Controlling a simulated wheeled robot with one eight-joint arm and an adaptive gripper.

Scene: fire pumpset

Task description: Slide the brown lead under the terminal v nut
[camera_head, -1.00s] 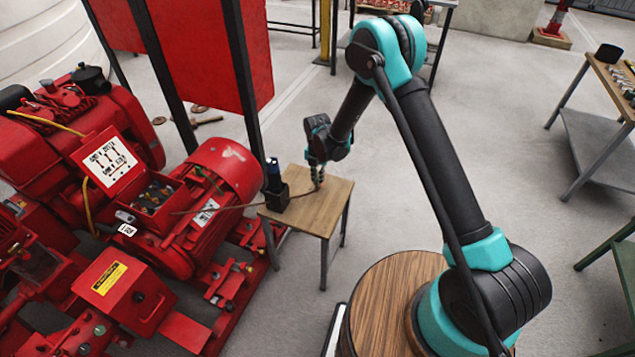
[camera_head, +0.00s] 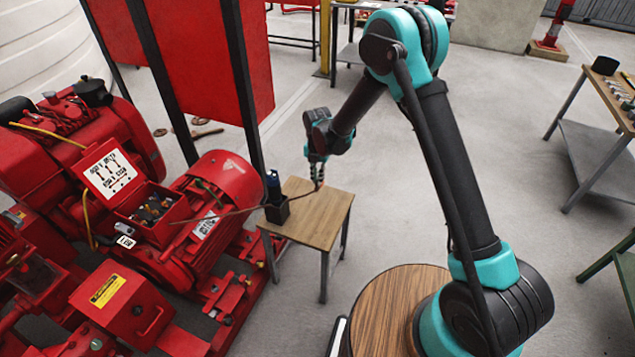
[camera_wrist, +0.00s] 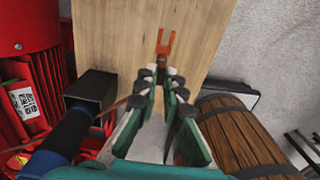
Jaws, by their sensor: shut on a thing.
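My gripper (camera_head: 318,184) points down above the small wooden table. In the wrist view my gripper (camera_wrist: 161,76) is shut on the brown lead, whose orange-copper fork end (camera_wrist: 165,45) sticks out past the fingertips. The brown lead (camera_head: 243,210) runs from my gripper leftward across the red motor to the open terminal box (camera_head: 180,210). The box holds several small coloured terminals (camera_head: 152,209). The terminal v nut is too small to tell apart in the head view and is outside the wrist view.
A black holder (camera_head: 277,212) with a dark blue-handled tool (camera_head: 273,184) stands on the left of the wooden table (camera_head: 318,225). The red motor (camera_head: 225,180) and its raised box lid (camera_head: 112,172) stand left. Clear floor lies right of the table.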

